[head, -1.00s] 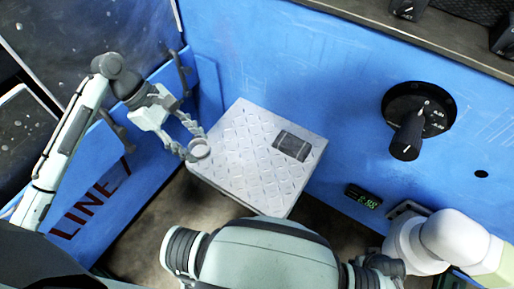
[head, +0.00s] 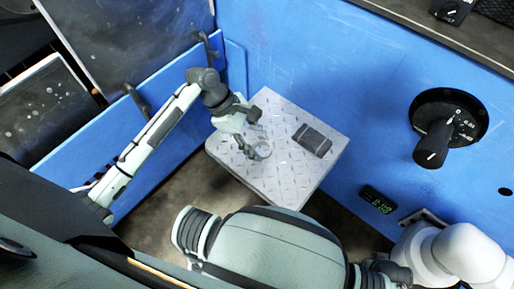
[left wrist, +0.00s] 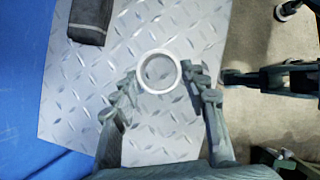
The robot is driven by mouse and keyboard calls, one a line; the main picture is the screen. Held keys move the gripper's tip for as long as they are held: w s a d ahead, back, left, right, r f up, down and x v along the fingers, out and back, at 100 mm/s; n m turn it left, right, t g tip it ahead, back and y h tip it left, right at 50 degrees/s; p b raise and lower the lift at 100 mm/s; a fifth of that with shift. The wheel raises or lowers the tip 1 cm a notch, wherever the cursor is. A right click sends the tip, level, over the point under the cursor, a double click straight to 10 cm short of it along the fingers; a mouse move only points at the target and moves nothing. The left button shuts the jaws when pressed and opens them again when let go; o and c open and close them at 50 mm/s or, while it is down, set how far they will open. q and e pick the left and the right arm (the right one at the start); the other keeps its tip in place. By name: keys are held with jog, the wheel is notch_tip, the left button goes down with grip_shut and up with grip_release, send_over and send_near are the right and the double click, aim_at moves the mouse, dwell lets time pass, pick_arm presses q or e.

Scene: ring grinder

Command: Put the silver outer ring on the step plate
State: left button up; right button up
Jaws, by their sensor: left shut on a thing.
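The silver outer ring (head: 268,154) is held at the fingertips of my left gripper (head: 256,147), over the near left part of the step plate (head: 290,180). The step plate is a pale grey, diamond-patterned square. In the left wrist view, the ring (left wrist: 160,91) lies flat between the two fingers of my left gripper (left wrist: 159,76), with the plate (left wrist: 200,30) behind it. I cannot tell whether the ring touches the plate or is a little above it. My right gripper does not show.
A dark block (head: 312,139) lies on the plate, right of the ring, apart from it. A blue wall with a black dial knob (head: 433,143) and a small green display (head: 378,199) stands behind and right. A low blue panel (head: 85,165) is at the left.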

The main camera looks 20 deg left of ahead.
pick_arm(q)
jog(key=shift+f, duration=1.45)
jog(key=shift+f, duration=0.1)
jog(key=o, duration=1.2)
jog(key=shift+f, duration=0.1)
jog(key=v, duration=1.2)
jog(key=shift+r, duration=0.2)
